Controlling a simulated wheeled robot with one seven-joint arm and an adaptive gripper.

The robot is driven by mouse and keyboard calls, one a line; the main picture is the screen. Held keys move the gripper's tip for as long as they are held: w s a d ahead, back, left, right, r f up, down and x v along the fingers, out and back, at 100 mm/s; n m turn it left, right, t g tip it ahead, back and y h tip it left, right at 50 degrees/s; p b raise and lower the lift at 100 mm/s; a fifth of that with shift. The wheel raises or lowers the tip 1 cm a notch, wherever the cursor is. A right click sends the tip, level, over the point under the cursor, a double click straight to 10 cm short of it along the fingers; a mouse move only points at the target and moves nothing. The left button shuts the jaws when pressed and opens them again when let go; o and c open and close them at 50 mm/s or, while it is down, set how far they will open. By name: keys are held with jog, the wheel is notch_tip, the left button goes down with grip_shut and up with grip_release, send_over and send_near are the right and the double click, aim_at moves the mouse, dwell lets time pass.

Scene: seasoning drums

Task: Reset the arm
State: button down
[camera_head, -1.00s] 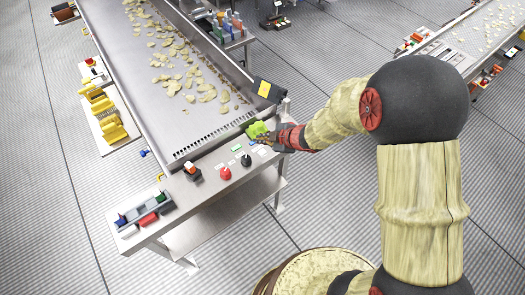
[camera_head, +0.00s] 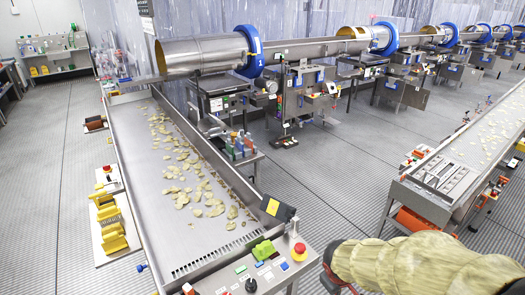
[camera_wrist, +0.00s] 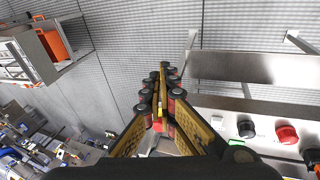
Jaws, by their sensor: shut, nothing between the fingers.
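My gripper (camera_wrist: 164,74) shows in the wrist view, its two fingers close together with nothing between them. It hangs in free space above the grey ribbed floor, left of the control panel (camera_wrist: 240,111). In the head view my pale, cloth-covered arm reaches in from the lower right. The gripper's fingertips cannot be made out there.
A conveyor tray (camera_head: 130,160) with scattered chips runs along the left, its control panel (camera_head: 268,278) bearing a green item (camera_head: 263,250) and a red button (camera_head: 300,252). Steel drums (camera_head: 200,55) line the back. A second conveyor (camera_head: 440,175) stands right. Floor between is open.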

jog(key=s+a+r+m+t+y+b, duration=0.1)
jog(key=s+r+m+b, duration=0.2)
jog(key=s+r+b, duration=0.2)
jog(key=s+a+r+m+t+y+b, duration=0.1)
jog(key=s+r+m+b, duration=0.2)
jog(key=s, duration=0.8)
jog(key=shift+a+r+b, duration=0.4)
jog(key=shift+r+b, duration=0.45)
jog(key=shift+b, duration=0.4)
jog(key=shift+w, duration=0.1)
